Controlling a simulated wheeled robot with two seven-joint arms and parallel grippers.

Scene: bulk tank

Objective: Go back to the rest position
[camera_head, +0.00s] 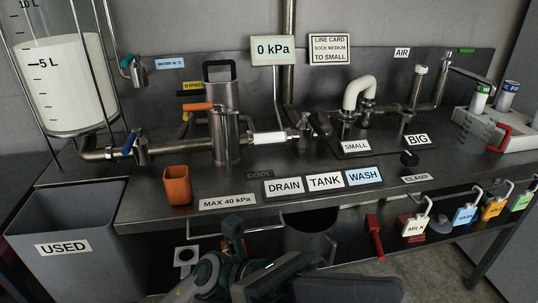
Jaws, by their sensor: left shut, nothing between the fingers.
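My left arm comes in at the bottom middle, folded low in front of the bench. My left gripper (288,270) is a dark grey shape there, shut and empty, below the bench's front edge and apart from everything on top. My right gripper does not show. The dark metal bench (230,203) carries a steel filter housing (226,135) with an orange-handled valve, a white curved hose (358,91) by the SMALL label, and an orange cup (177,186) at the front left.
A grey USED bin (90,270) stands at front left, below a clear tank (70,85) of white liquid. Tags marked MILK (416,227) and WASH (464,216) hang under the right front edge, near a red handle (374,238). A white rack (510,135) stands at the right.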

